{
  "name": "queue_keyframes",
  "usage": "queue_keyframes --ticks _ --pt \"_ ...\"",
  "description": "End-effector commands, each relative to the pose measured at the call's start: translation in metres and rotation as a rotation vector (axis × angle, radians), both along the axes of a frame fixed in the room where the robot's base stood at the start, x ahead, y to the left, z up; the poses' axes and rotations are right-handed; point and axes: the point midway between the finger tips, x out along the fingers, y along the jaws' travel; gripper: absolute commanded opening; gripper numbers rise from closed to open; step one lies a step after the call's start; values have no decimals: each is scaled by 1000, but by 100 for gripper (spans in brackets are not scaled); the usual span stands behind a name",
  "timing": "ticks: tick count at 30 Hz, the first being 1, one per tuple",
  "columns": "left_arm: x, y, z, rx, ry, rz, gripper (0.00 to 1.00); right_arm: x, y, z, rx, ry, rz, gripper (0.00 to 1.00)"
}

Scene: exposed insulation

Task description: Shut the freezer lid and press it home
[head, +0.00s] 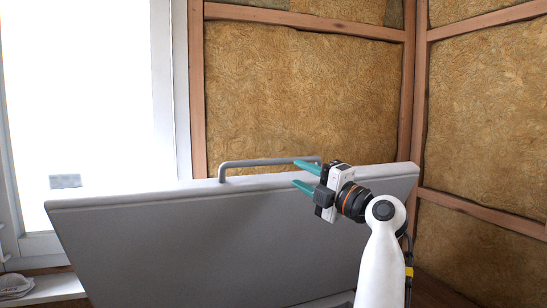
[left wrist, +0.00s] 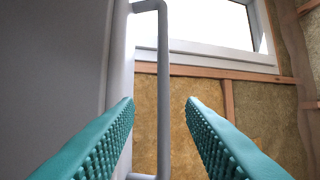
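The freezer lid (head: 190,235) is a wide grey panel standing open and tilted across the lower middle of the head view. A grey bar handle (head: 255,162) rises from its top edge. My left gripper (head: 297,173) is open at the right part of the handle, its teal fingers pointing left. In the left wrist view the handle (left wrist: 163,60) runs upright through the gap between the open fingers (left wrist: 160,105), with the lid (left wrist: 50,75) at left. I see no finger closed on the bar. The freezer body is mostly hidden. My right gripper is not in view.
A bright window (head: 80,90) is at left, with a white sill (head: 50,288) below it holding a pale object (head: 15,284). Walls of exposed insulation (head: 300,95) between wooden studs (head: 410,80) stand behind and to the right. The space above the lid is free.

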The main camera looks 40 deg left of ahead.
Motion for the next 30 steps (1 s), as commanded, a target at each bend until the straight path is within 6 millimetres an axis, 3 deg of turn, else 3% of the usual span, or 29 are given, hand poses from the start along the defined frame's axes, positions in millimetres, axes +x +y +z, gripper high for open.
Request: queue_keyframes --ticks 3,8,11,19,29,30 --pt "0 23 10 4 0 5 36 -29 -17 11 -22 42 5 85" --pt "3 55 17 5 0 6 36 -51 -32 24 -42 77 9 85" --pt "4 73 21 6 1 4 36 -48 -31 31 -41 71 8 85" --pt "7 100 24 5 0 0 36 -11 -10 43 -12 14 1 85" --pt "7 103 24 5 -1 0 36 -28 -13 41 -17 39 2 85" --pt "7 103 24 5 -1 0 30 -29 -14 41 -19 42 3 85"
